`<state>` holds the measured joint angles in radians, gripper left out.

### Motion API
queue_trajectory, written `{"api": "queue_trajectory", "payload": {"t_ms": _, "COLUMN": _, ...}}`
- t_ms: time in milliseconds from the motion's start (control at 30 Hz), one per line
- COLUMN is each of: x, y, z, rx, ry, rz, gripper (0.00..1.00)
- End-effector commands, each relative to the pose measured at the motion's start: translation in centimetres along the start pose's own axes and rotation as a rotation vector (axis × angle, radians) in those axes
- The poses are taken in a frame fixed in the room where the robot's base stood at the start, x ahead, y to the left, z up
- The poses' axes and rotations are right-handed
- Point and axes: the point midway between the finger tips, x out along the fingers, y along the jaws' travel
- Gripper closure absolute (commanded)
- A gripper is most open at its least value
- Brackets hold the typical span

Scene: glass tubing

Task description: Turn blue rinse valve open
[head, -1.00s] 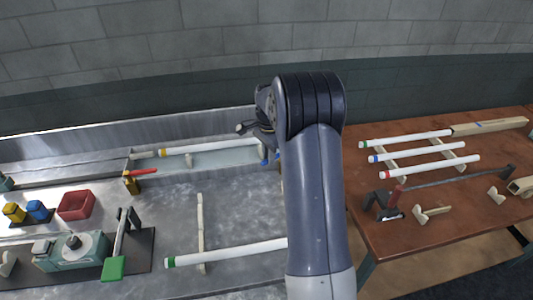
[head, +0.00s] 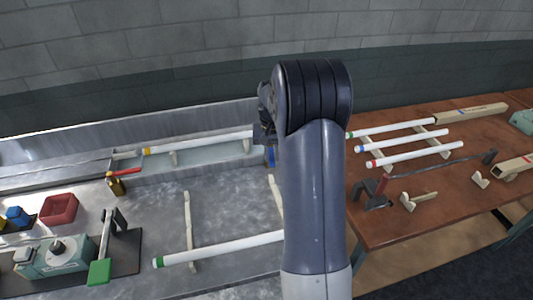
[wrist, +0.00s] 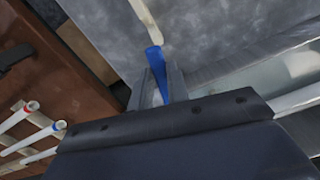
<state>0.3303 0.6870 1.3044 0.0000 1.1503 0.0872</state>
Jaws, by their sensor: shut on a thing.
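The blue valve handle (wrist: 155,58) shows in the wrist view as a blue lever between my fingertips. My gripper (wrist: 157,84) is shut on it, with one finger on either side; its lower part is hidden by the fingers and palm. In the head view a small piece of blue (head: 271,156) shows at the right end of the trough, just left of my arm. My arm covers most of the valve and my fingertips there, so how far the handle is turned cannot be told.
A white tube with a yellow end (head: 200,143) lies along the trough, left of my wrist. A red-handled valve (head: 116,184) stands at the trough's left end. A green-ended tube (head: 215,249) lies on supports in front. The brown table (head: 425,205) at right holds several tubes.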

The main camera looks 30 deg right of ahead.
Motion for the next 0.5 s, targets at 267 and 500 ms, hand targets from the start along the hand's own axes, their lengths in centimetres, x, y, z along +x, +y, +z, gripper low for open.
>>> {"api": "queue_trajectory", "payload": {"t_ms": 267, "x": -0.1, "y": 1.1, "z": -0.1, "rx": -0.156, "ry": 0.001, "rz": 0.0, "gripper": 1.0}}
{"api": "queue_trajectory", "payload": {"t_ms": 500, "x": -0.1, "y": 1.4, "z": -0.2, "rx": -0.219, "ry": 0.001, "rz": 0.0, "gripper": 1.0}}
